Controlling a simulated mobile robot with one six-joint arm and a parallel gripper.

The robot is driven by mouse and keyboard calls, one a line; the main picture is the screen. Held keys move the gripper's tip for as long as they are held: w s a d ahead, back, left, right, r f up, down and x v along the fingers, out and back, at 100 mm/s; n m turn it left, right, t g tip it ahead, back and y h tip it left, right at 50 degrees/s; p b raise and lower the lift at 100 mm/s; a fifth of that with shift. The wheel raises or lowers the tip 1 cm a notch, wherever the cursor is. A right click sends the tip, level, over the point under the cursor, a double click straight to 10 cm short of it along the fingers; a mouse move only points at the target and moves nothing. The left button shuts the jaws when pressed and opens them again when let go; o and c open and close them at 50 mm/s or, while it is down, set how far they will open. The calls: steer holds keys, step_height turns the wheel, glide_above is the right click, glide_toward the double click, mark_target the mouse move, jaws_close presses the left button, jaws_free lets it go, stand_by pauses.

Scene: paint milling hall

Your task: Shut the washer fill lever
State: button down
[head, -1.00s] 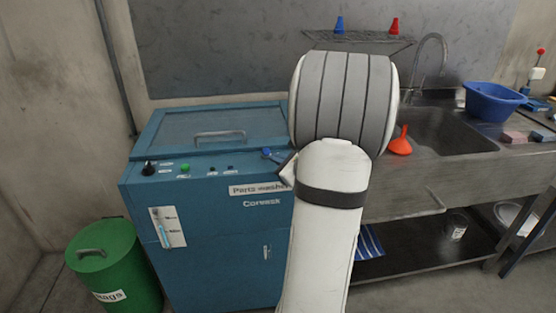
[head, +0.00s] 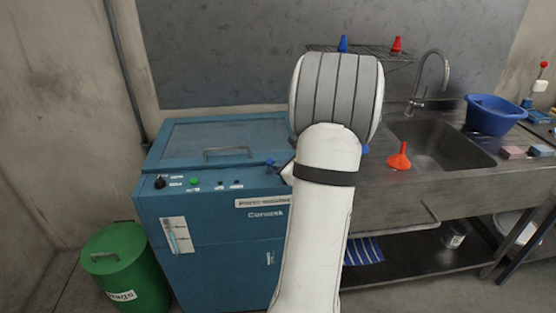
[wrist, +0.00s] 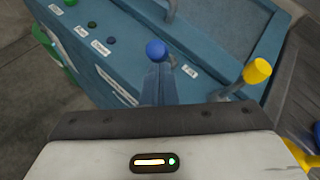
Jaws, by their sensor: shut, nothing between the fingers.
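The blue parts washer (head: 215,240) stands left of my arm. In the wrist view a blue ball knob (wrist: 156,50) stands over the washer's top panel, straight ahead of my gripper (wrist: 158,72). My fingers are shut and empty, with their tips close to this knob; I cannot tell if they touch it. A lever with a yellow knob (wrist: 257,71) sticks up to the right of the fingers, apart from them. Small labels lie by both, too blurred to read, so I cannot tell which is the fill lever.
The washer lid (head: 220,140) with its bar handle is down. A green bin (head: 125,262) stands at the left. A sink (head: 440,145) with an orange funnel (head: 399,158) and a blue basin (head: 495,114) is at the right. Floor is clear in front.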

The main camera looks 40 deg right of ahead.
steer(key=w+d+r+g+y+p, duration=0.1)
steer(key=w+d+r+g+p, duration=0.1)
steer(key=w+p, duration=0.3)
steer(key=shift+d+r+m+p, duration=0.4)
steer(key=shift+d+r+p, duration=0.35)
steer(key=shift+p, duration=0.25)
steer(key=shift+w+r, duration=0.1)
steer(key=shift+r, duration=0.1)
